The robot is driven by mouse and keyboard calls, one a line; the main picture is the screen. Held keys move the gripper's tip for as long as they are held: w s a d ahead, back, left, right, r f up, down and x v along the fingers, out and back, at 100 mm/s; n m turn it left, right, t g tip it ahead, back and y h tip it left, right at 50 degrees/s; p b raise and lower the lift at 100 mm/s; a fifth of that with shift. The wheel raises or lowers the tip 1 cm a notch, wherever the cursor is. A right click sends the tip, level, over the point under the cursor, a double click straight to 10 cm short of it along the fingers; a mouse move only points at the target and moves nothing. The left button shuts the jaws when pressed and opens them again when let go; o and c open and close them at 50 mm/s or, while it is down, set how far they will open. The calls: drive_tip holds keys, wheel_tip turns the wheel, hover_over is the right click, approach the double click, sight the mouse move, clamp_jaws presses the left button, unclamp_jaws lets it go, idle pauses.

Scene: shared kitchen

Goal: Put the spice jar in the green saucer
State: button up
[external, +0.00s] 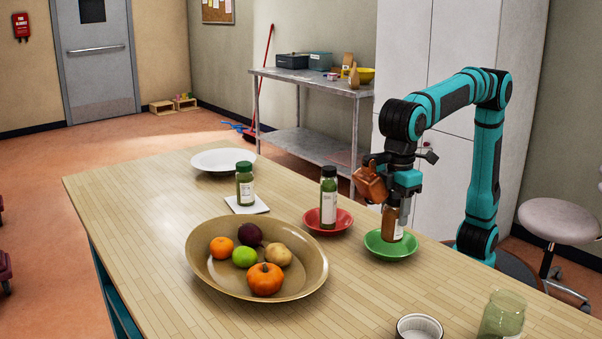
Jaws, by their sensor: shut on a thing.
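The spice jar (390,224), with brown contents and a pale label, is upright between the fingers of my gripper (399,208). My gripper points down and is shut on the jar. The green saucer (376,248) lies on the wooden table directly below, and the jar's lower end appears within its rim. I cannot tell whether the jar touches the saucer. The jar's top is hidden by the gripper.
A red saucer (346,221) left of the green one holds a dark-capped bottle (328,197). A large bowl (205,268) of fruit stands front left. A green jar (244,184), white plate (208,161), ramekin (419,329) and glass jar (503,314) are also on the table (130,205).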

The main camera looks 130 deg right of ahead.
sight(393, 220)
drive_tip(key=shift+f, duration=1.5)
drive_tip(key=shift+f, duration=0.1)
drive_tip(key=o, duration=1.1)
wheel_tip(393, 220, up, 12)
drive_tip(key=shift+r, duration=0.15)
drive_tip(key=shift+s, duration=0.1)
